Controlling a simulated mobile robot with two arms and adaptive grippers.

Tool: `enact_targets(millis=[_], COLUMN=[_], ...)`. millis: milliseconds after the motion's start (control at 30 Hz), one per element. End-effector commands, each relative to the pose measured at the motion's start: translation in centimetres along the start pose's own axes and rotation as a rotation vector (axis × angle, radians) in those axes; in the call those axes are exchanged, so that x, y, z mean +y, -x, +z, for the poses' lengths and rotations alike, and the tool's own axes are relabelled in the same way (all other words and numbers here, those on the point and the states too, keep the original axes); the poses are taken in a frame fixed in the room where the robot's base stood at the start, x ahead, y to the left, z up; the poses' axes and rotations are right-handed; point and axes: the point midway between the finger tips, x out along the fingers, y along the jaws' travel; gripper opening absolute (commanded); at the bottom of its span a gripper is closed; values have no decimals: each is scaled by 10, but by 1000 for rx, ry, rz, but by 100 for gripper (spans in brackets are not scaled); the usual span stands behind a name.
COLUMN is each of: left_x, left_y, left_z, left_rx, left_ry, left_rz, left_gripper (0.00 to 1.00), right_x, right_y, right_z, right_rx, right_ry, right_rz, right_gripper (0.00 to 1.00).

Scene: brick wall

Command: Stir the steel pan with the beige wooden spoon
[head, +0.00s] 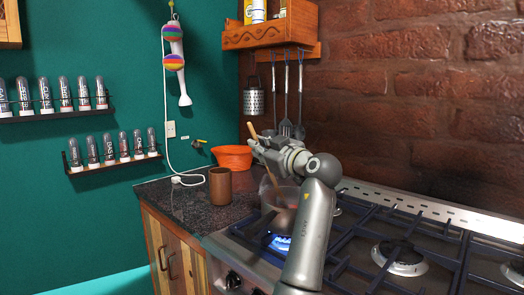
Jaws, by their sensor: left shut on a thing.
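The steel pan (268,200) stands on the front-left burner of the hob, partly hidden behind my left arm. My left gripper (262,150) is above the pan and shut on the beige wooden spoon (252,130). The spoon's handle sticks up past the fingers, and its lower part slants down toward the pan. I cannot clearly see the spoon's lower end or whether it touches the pan's bottom. My right gripper is not in view.
A blue flame (281,242) burns under the pan. A brown cup (220,186) and an orange bowl (232,157) stand on the dark counter (190,203) to the left. Utensils (286,125) hang behind the gripper. Other burners (400,258) to the right are bare.

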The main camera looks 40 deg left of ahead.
Motion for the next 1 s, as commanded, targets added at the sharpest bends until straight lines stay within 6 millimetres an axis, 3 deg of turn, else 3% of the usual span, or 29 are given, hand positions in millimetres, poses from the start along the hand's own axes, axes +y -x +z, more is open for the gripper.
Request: enact_targets(millis=[633,1000], left_x=[1,0], left_y=[-5,-7], left_z=[-38,-59], left_rx=[0,1], left_ry=[2,1], left_rz=[0,0], left_gripper=[0,0], right_x=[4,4], right_y=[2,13], right_z=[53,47], right_rx=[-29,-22], right_ry=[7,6], right_rz=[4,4], right_gripper=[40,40])
